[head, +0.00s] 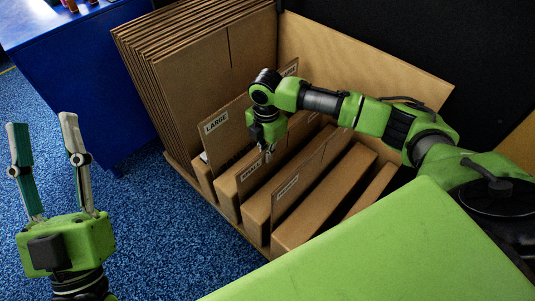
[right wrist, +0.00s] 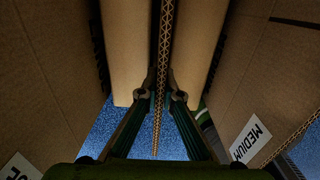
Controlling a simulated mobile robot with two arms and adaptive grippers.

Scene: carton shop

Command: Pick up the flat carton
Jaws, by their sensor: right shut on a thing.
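Several flat brown cartons stand on edge in a wooden rack, with white labels on some of them. One label in the head view reads LARGE (head: 215,122). My right gripper (head: 269,153) reaches down among the cartons from above. In the right wrist view its two fingers (right wrist: 160,98) are shut on a thin flat carton (right wrist: 166,35), whose corrugated edge runs between them. The carton still stands among the others in the rack; its lower part is hidden. My left gripper (head: 43,122) is open and empty, fingers up, over the blue floor at the left.
Thick cardboard-coloured dividers (head: 335,195) separate the slots of the rack. A stack of large cartons (head: 190,75) stands behind at the left. A wooden back panel (head: 350,60) is behind my right arm. A blue cabinet (head: 75,75) stands at the left. The floor between is clear.

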